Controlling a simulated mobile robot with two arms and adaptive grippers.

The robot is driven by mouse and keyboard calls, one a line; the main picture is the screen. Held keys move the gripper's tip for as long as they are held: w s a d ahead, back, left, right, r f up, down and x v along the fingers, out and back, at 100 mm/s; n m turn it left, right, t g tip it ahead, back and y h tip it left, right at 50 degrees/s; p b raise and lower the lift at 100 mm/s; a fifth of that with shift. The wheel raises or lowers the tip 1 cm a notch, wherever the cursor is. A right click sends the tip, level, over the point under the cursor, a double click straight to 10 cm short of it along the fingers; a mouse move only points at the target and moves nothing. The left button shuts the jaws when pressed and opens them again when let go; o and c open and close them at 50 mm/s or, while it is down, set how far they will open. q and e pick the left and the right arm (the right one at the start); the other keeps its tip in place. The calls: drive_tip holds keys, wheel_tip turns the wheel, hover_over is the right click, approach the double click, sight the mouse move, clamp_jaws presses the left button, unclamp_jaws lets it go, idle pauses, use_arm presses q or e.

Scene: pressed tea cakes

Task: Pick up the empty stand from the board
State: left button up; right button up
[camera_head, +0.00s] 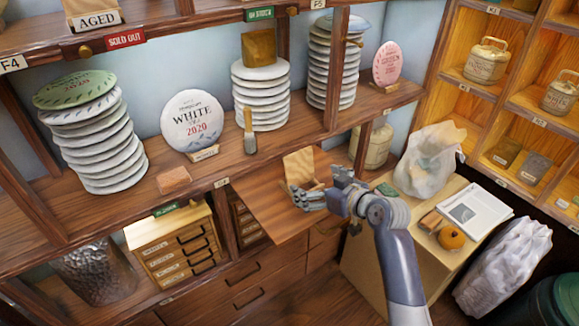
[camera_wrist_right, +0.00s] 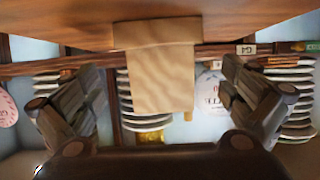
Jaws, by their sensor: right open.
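The empty stand (camera_head: 301,166), a small light-wood piece with a slanted back, stands on the pull-out wooden board (camera_head: 262,205) below the shelf. My right gripper (camera_head: 323,188) is just in front of it, at the board's right part. In the right wrist view, which is upside down, the stand (camera_wrist_right: 160,75) lies between the two spread fingers of my right gripper (camera_wrist_right: 162,85), with a gap on both sides. The gripper is open and holds nothing. The fingers hide the stand's lower front in the head view. My left gripper is not in view.
Stacks of wrapped tea cakes (camera_head: 95,130) and a white cake on display (camera_head: 192,122) fill the shelf above the board. A small drawer box (camera_head: 172,245) is at left. A side cabinet at right carries a white bag (camera_head: 428,160), papers (camera_head: 474,212) and an orange round item (camera_head: 451,238).

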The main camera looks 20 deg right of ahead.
sight(301, 173)
drive_tip(key=shift+w+a, duration=0.2)
drive_tip(key=shift+w, duration=0.25)
drive_tip(key=shift+w+a, duration=0.1)
drive_tip(key=shift+w, duration=0.2)
drive_tip(key=x, duration=0.3)
drive_tip(key=shift+p, duration=0.4)
drive_tip(key=shift+w+a+f, duration=0.15)
drive_tip(key=shift+w+f, duration=0.05)
drive_tip(key=shift+w, duration=0.1)
drive_tip(key=shift+w+a+p, duration=0.2)
drive_tip(key=shift+w+p, duration=0.15)
drive_tip(key=shift+w, duration=0.2)
drive_tip(key=shift+w+a+p, duration=0.2)
drive_tip(key=shift+w+p, duration=0.1)
drive_tip(key=shift+w, duration=0.2)
drive_tip(key=shift+x, duration=1.1)
drive_tip(key=shift+w+a+f, duration=0.1)
drive_tip(key=shift+w+f, duration=0.2)
drive_tip(key=shift+w, duration=0.1)
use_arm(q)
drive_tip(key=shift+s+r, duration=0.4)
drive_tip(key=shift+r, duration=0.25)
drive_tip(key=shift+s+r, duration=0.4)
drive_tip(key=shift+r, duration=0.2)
use_arm(e)
drive_tip(key=c, duration=1.2)
